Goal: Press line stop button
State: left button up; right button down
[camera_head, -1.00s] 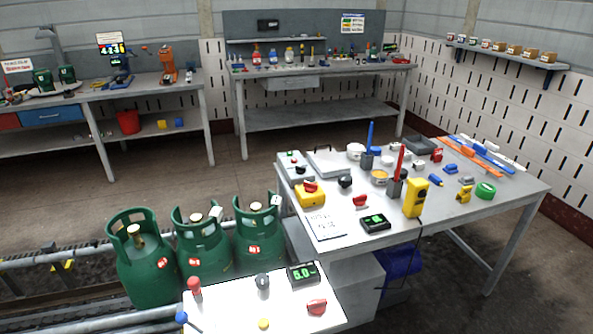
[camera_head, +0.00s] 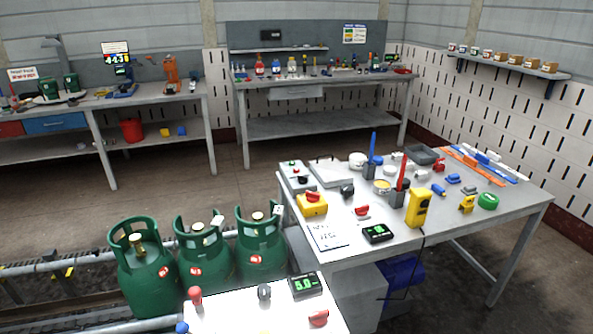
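A yellow box with a red top control (camera_head: 312,203) sits on the near left part of the right worktable. A white control panel (camera_head: 255,317) at the bottom edge carries a red-topped knob (camera_head: 195,295), a dark knob (camera_head: 264,292), a red switch (camera_head: 318,318) and a display with green digits (camera_head: 305,285). A blue knob (camera_head: 182,328) is partly cut off there. I cannot read a label telling which control is the line stop button. Neither of my grippers is in view.
Three green gas cylinders (camera_head: 145,270) stand on the conveyor (camera_head: 50,267) behind the panel. The right worktable (camera_head: 500,218) holds many small tools, a yellow meter (camera_head: 418,208) and a notepad (camera_head: 328,236). Floor (camera_head: 170,195) is clear between the cylinders and the back benches.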

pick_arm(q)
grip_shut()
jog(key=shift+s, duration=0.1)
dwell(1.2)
